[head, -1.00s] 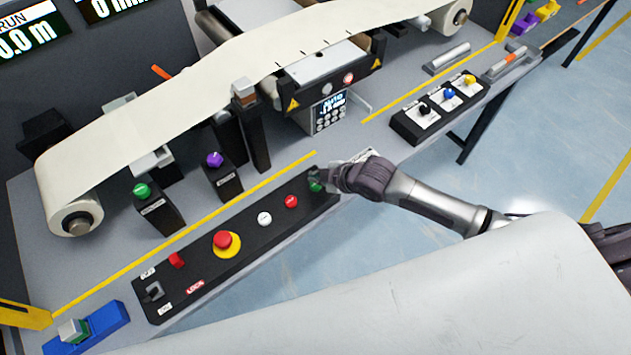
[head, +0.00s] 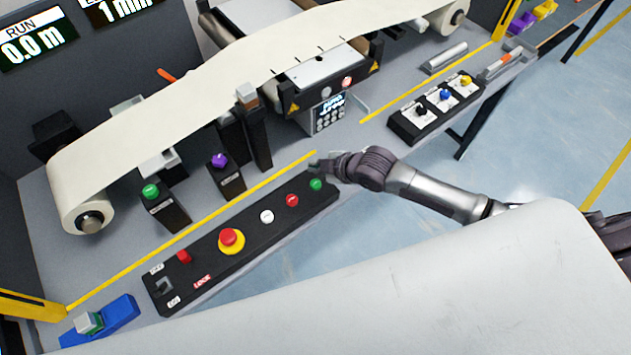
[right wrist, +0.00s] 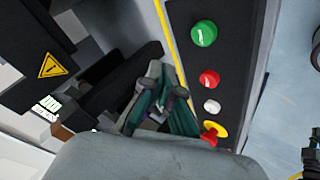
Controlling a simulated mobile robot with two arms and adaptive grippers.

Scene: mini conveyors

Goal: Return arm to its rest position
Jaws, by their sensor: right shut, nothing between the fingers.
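My right gripper (head: 322,168) is shut and empty. In the head view it is just above the far right end of the black button panel (head: 200,262), close to the green button (head: 316,184). In the right wrist view my right gripper (right wrist: 160,100) shows with its fingers together, and the green button (right wrist: 204,33) and red button (right wrist: 209,78) are clear of it. The right arm comes in from the right. My left gripper is not in view.
A yellow line (head: 190,233) runs behind the panel. Behind it stand posts with a green knob (head: 151,191) and a purple knob (head: 219,160), and the conveyor with a white web (head: 170,110). A knob box (head: 437,108) is to the right.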

